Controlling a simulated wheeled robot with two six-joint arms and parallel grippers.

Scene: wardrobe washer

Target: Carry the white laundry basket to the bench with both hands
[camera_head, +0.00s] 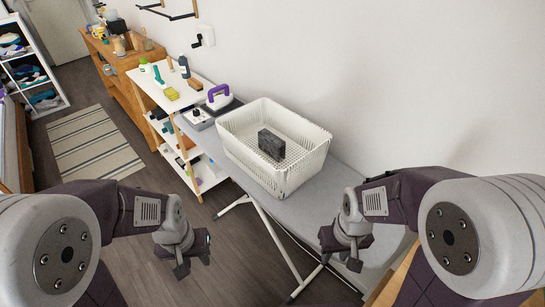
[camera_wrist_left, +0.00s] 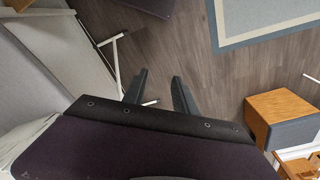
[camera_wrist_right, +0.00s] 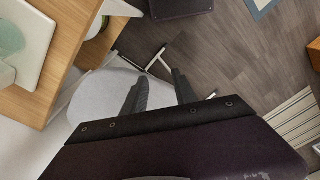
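The white laundry basket (camera_head: 245,145) stands upright on a grey ironing board (camera_head: 330,205) in the head view, against the wall. A dark grey block-like item (camera_head: 271,144) lies inside it. My left gripper (camera_head: 192,262) is open and empty, in front of the basket and to its left, over the floor; its spread fingers show in the left wrist view (camera_wrist_left: 159,88). My right gripper (camera_head: 344,256) is open and empty, to the right of the basket near the board's end; its fingers show in the right wrist view (camera_wrist_right: 160,88). Neither gripper touches the basket. I cannot identify the bench.
A white shelf unit (camera_head: 185,98) with bottles and brushes stands left of the basket. A purple-handled iron (camera_head: 218,96) sits close to the basket's left. A wooden cabinet (camera_head: 130,75) and striped rug (camera_head: 92,145) are farther left. A wooden surface (camera_wrist_right: 55,60) shows near my right gripper.

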